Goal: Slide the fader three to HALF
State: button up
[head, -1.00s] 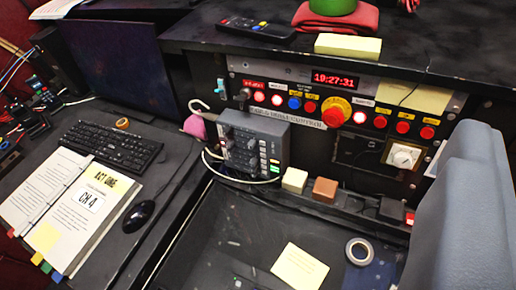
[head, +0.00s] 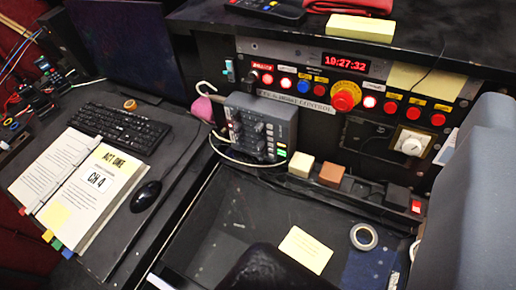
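A small grey control box (head: 258,128) stands on the desk against the front of the console, left of the middle. Its sloped face carries several dark knobs or caps and a column of small lit buttons at the lower right. I cannot make out any single fader, its number or a HALF mark at this size.
A white cable with a pink thing (head: 202,108) hangs at the box's left. Cream (head: 301,166) and brown (head: 332,174) blocks sit to its right. A large grey shape (head: 478,200) blocks the right edge; a dark rounded shape (head: 262,270) rises at the bottom.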

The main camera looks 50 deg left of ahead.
jog(key=w+a+f+n+y+b, duration=0.1)
jog(key=w+a+f+y+b, duration=0.2)
jog(key=a+f, duration=0.75)
jog(key=w+a+f+n+y+b, duration=0.15)
jog(key=w+a+f, duration=0.35)
jog(key=a+f, duration=0.55)
jog(key=s+a+f+m+b, duration=0.1)
jog(key=a+f, duration=0.2)
jog(key=f, duration=0.2)
jog(key=a+f+b, duration=0.1)
jog(key=a+f, duration=0.2)
jog(key=f, duration=0.3)
jog(key=t+h+p, duration=0.1)
jog(key=t+h, duration=0.1)
send_near(259, 150)
jog(key=w, duration=0.2)
jog(key=w+a+b, duration=0.1)
jog(key=w, duration=0.2)
jog(key=w+b, duration=0.1)
jog(key=w, duration=0.2)
jog(key=shift+w+a+f, duration=0.15)
grip_shut()
